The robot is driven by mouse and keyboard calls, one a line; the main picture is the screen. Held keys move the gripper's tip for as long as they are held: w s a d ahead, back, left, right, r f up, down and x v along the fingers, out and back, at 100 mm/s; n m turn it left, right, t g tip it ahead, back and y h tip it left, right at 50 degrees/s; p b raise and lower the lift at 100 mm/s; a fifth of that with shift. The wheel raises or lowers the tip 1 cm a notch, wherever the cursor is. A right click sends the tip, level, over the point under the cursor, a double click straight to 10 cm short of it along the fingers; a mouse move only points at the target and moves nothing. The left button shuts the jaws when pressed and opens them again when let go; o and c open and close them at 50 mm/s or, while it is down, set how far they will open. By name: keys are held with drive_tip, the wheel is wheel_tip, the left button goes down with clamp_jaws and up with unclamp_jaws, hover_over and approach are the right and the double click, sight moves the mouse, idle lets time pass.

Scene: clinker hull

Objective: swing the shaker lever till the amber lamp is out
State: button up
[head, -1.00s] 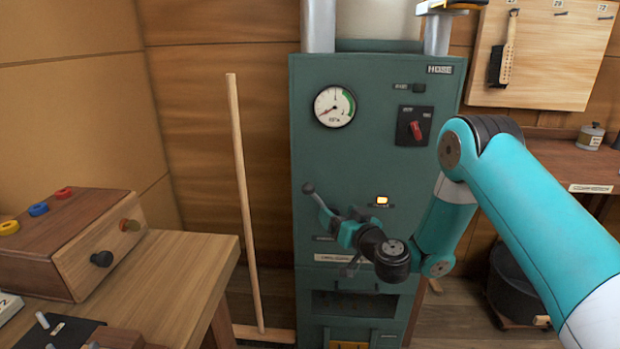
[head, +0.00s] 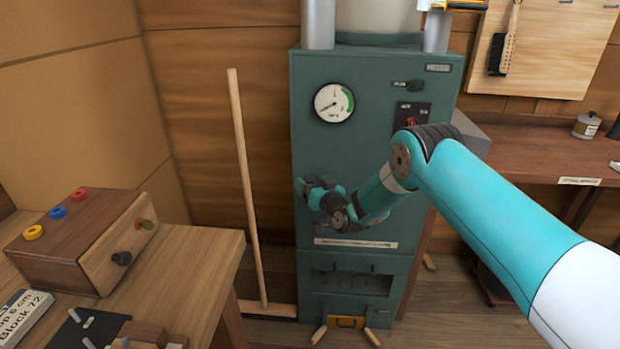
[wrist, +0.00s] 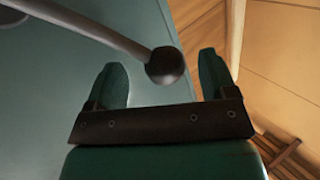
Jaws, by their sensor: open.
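The shaker lever is a grey rod ending in a black ball knob. In the wrist view the rod (wrist: 105,32) comes in from the upper left, and the knob (wrist: 166,66) lies between the tips of my open gripper (wrist: 163,62); I see no clear contact. In the head view my gripper (head: 304,187) is at the left edge of the green cabinet (head: 375,150) and hides most of the lever. The amber lamp cannot be seen now; my arm covers that part of the cabinet front.
A wooden broom (head: 245,180) leans left of the cabinet, close to my gripper. A workbench (head: 200,270) with a wooden box (head: 75,240) stands at the left. A round gauge (head: 334,102) is on the cabinet. Another bench (head: 545,165) stands at the right.

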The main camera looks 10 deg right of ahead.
drive_tip(key=shift+x, duration=0.95)
drive_tip(key=c, duration=1.3)
